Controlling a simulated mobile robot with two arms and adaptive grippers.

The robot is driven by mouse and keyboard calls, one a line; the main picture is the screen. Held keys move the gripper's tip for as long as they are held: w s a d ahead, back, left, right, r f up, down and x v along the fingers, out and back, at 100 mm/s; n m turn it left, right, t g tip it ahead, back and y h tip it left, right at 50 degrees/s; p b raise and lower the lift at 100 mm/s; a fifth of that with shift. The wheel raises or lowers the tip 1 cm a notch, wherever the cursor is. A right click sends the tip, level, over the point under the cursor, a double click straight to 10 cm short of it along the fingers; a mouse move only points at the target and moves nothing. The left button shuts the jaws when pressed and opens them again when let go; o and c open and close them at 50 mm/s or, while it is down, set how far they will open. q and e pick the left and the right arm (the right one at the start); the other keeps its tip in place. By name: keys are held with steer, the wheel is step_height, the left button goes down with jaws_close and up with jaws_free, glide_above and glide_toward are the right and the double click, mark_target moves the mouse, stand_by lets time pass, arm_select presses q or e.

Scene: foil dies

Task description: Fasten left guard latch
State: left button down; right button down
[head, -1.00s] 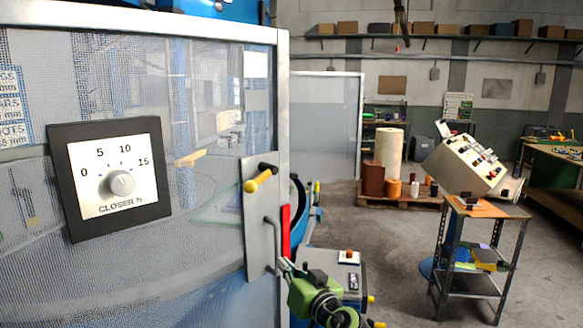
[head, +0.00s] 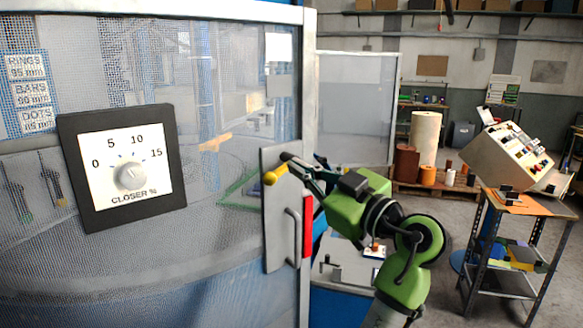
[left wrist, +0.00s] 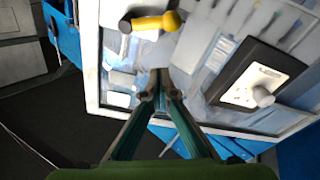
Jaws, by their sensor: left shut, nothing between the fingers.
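The left guard latch is a lever with a yellow knob (head: 270,178) and a black end, on a grey metal plate (head: 275,225) at the right edge of the mesh guard. The lever slants down to the left. It also shows near the top of the left wrist view, as a yellow handle (left wrist: 158,22). My left gripper (head: 298,166) is beside the lever's black end in the head view. In the left wrist view its shut, empty fingers (left wrist: 158,92) point toward the guard, apart from the yellow handle in the picture. My right gripper is in neither view.
A grey pull handle (head: 292,238) and a red strip (head: 307,226) are below the latch. A dial panel (head: 120,166) is on the guard to the left. A second mesh panel (head: 355,105) stands behind. A small metal table (head: 515,203) stands at the right on open floor.

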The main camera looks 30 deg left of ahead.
mark_target(280, 168)
arm_select(q)
steer(key=p+x, duration=0.5)
steer(key=x, duration=0.4)
steer(key=f+p, duration=0.2)
steer(key=w+d+f, duration=0.1)
steer(key=shift+f+p, duration=0.35)
steer(key=shift+p, duration=0.05)
